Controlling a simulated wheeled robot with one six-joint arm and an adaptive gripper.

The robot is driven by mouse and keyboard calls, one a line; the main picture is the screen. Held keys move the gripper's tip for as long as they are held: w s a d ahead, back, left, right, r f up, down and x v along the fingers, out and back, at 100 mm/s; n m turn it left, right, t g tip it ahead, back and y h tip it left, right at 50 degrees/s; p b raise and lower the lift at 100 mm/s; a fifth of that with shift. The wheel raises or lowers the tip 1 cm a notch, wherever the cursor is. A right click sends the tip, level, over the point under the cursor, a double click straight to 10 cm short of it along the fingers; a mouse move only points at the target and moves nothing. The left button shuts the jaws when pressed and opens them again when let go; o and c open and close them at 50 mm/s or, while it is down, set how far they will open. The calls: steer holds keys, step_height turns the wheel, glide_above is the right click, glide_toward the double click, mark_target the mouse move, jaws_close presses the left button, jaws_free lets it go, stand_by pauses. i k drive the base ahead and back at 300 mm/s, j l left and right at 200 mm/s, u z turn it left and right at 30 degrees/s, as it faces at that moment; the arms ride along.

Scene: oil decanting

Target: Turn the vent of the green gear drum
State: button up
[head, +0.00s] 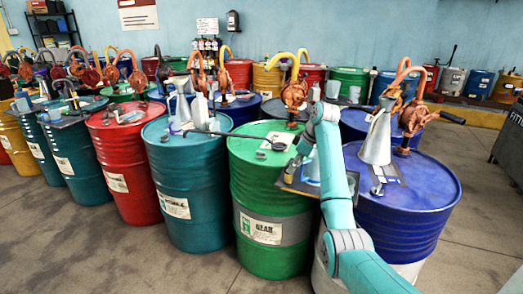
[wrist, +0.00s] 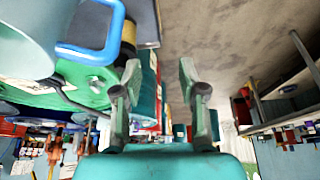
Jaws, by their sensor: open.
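The green gear drum (head: 262,205) stands in the middle of the head view, with a grey band and a GEAR label. On its green lid (head: 247,152) a small dark fitting (head: 278,146) shows; I cannot tell for sure whether it is the vent. My gripper (head: 291,172) is over the lid's right side, partly hidden by my teal arm. In the wrist view my gripper (wrist: 158,82) is open, with nothing between its fingers. A green lid (wrist: 82,92) shows to the left of the fingers there.
An orange pump (head: 293,95) rises behind the lid, and a long dark bar (head: 230,135) reaches over it from the left. A blue drum (head: 420,190) with a grey funnel (head: 377,140) stands right. A blue handle (wrist: 112,35) is close in the wrist view. Floor is open in front.

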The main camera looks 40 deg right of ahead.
mark_target(260, 155)
steer(key=i+l, duration=0.6)
steer(key=i, duration=0.2)
steer(key=i+j, duration=0.15)
steer(key=i, duration=0.25)
